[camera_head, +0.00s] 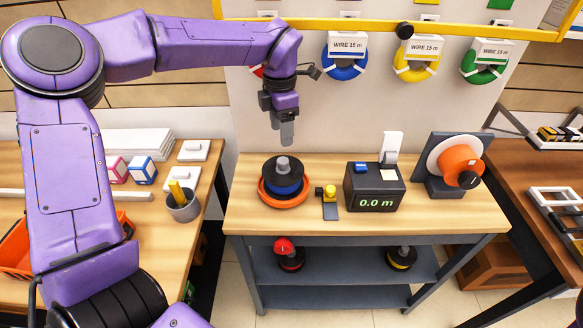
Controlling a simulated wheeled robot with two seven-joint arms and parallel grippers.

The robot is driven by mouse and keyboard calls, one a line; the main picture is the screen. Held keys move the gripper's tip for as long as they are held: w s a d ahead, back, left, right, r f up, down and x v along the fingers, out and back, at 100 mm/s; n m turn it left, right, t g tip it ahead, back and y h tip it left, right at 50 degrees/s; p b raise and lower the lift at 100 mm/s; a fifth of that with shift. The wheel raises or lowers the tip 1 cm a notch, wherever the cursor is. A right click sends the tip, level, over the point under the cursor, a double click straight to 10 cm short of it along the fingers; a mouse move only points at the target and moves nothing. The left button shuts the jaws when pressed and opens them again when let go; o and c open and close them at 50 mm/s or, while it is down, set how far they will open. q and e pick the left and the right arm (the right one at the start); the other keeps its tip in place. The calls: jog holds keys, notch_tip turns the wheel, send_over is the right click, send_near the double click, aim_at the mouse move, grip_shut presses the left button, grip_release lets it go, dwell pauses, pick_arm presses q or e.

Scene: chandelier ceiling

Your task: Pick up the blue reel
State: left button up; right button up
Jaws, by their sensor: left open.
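The blue reel (284,186) has black flanges with blue winding between them and a grey knob on top. It lies flat on a round orange base (268,201) at the left of the wooden workbench (320,222). My left gripper (287,138) points down above the reel, a little apart from its knob. Its fingers overlap from this angle and nothing shows between them; it is open. My right gripper is out of view.
A yellow-knobbed device (330,203), a black meter reading 0.0 m (374,188) and an orange wheel on a stand (461,163) stand to the right. A red reel (288,256) and a yellow reel (401,257) are on the lower shelf. Wire coils (344,72) hang behind.

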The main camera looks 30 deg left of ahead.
aim_at(283, 160)
pick_arm(q)
jog(key=f+p, duration=0.1)
jog(key=f, duration=0.2)
jog(key=f+p, duration=0.1)
jog(key=f, duration=0.5)
jog(key=shift+s+d+f+p, duration=0.25)
jog(key=shift+f+p, duration=0.15)
jog(key=shift+f, duration=0.2)
grip_shut()
dwell(0.7)
